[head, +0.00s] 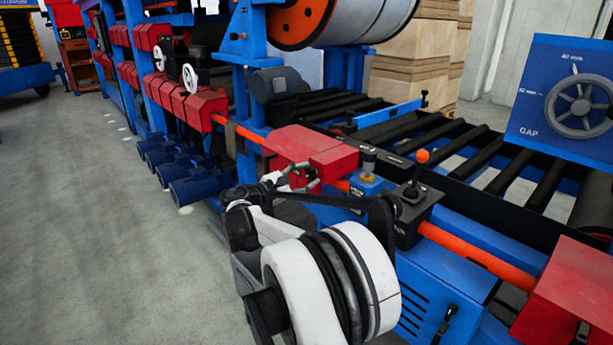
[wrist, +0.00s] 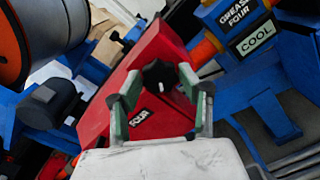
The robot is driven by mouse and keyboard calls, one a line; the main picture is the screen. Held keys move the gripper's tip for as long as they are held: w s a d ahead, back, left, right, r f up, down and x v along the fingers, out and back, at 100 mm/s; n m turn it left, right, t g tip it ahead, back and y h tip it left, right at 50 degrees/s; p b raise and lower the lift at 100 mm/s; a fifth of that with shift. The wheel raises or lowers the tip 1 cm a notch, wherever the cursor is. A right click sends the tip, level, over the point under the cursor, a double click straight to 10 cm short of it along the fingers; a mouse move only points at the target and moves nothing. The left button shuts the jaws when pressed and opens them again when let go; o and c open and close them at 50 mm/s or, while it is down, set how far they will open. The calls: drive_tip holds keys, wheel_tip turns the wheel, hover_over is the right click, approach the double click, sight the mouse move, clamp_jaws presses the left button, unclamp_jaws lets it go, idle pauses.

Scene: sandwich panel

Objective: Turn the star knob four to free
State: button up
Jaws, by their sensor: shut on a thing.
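The black star knob (wrist: 158,76) sits on a red box (wrist: 160,50) whose label reads FOUR (wrist: 138,118) in the wrist view. My gripper (wrist: 159,84) has its two grey-green fingers on either side of the knob, shut on it. In the head view my gripper (head: 298,180) is at the lower left side of the same red box (head: 300,147). The knob cannot be made out in the head view. How far the knob is turned cannot be told.
Right of the red box are a blue unit labelled GREASE FOUR and COOL (wrist: 240,20) and a black lever box with an orange-topped stick (head: 422,157). An orange rail (head: 475,258) runs along the line. A GAP handwheel (head: 582,105) stands right. The floor (head: 90,200) at left is clear.

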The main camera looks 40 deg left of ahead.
drive_tip(key=shift+n, duration=0.4)
drive_tip(key=o, duration=1.1)
drive_tip(key=shift+s, duration=0.1)
drive_tip(key=s, duration=0.4)
drive_tip(key=s+a, duration=0.1)
drive_tip(key=s, duration=0.2)
drive_tip(key=s+a, duration=0.1)
drive_tip(key=s, duration=0.3)
drive_tip(key=shift+s, duration=0.35)
